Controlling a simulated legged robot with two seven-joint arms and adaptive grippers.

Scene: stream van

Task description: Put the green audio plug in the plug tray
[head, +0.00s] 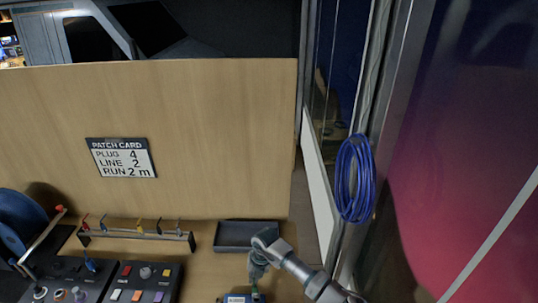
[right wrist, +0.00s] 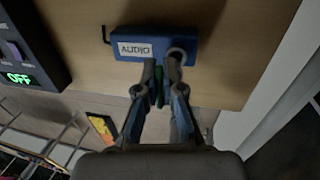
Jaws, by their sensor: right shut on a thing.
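My right gripper (head: 256,284) is low in the head view, in front of the dark grey tray. In the right wrist view its fingers (right wrist: 160,92) are shut on the green audio plug (right wrist: 159,86), of which only a narrow green strip shows. The blue box labelled AUDIO (right wrist: 187,53) is right at the fingertips; I cannot tell whether the plug is still seated in it. In the head view the box (head: 232,299) is cut by the bottom edge. The dark grey plug tray (head: 231,250) looks empty. My left gripper is not in view.
A rack (head: 136,234) with several coloured plugs stands left of the tray. Control panels (head: 124,283) and a blue reel (head: 20,222) are at lower left. A wooden panel with a patch card (head: 122,157) rises behind. A blue cable coil (head: 355,180) hangs at right.

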